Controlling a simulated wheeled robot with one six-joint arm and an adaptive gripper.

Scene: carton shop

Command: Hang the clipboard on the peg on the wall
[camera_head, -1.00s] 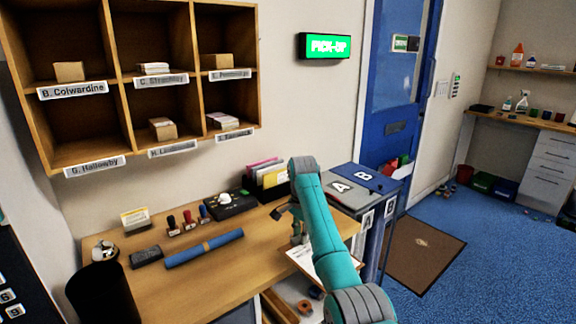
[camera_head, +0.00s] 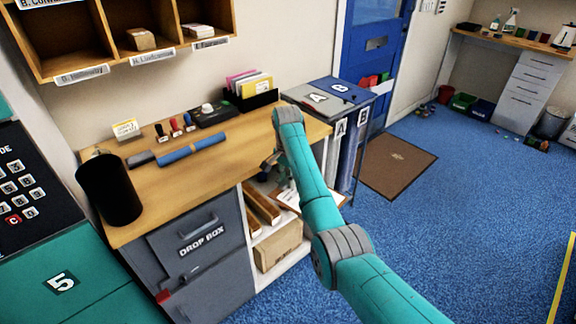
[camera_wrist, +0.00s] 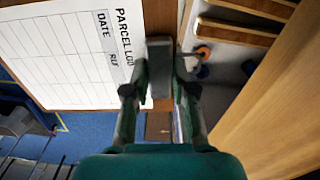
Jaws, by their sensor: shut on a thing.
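The clipboard is a brown board with a white printed sheet headed "PARCEL LOG" (camera_wrist: 68,55), filling the upper left of the wrist view. My gripper (camera_wrist: 160,88) is shut on its grey clip at the board's edge. In the head view, my gripper (camera_head: 270,168) is by the desk's front edge, partly hidden by my arm. A pale part of the clipboard (camera_head: 289,197) shows beside my arm, in front of the open shelf. The peg is not visible in either view.
A wooden desk (camera_head: 235,150) stands over a grey drop box (camera_head: 200,240) and an open shelf with a carton (camera_head: 278,247). Blue floor (camera_head: 440,220) is open to the right.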

